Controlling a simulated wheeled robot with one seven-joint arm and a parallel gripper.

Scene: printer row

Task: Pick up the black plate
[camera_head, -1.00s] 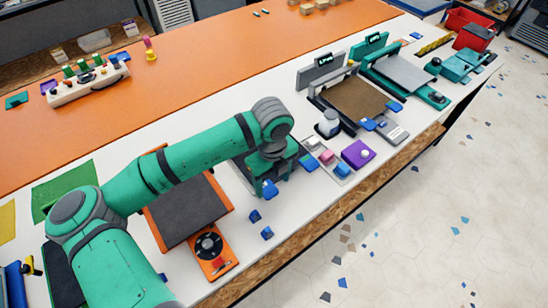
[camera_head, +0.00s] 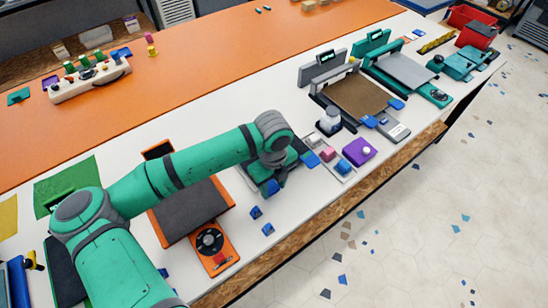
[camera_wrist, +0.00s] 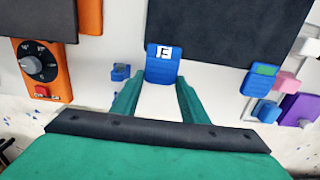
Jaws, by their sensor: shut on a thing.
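The black plate (camera_wrist: 228,32) fills the upper middle of the wrist view, with a blue tab (camera_wrist: 164,68) marked with a letter on its near edge. My gripper (camera_wrist: 160,84) has its green fingers on either side of this tab and is shut on it. In the head view, my gripper (camera_head: 270,184) is low over the white bench, to the right of the orange printer. There my arm hides most of the black plate. I cannot tell whether the plate is resting or raised.
The orange printer (camera_head: 222,262) with a dark bed stands at the left. Small blue blocks (camera_head: 267,229) lie near the bench's front edge. A tray of coloured pieces and a purple box (camera_head: 356,155) sit to the right. A grey printer with a brown bed (camera_head: 360,98) stands beyond.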

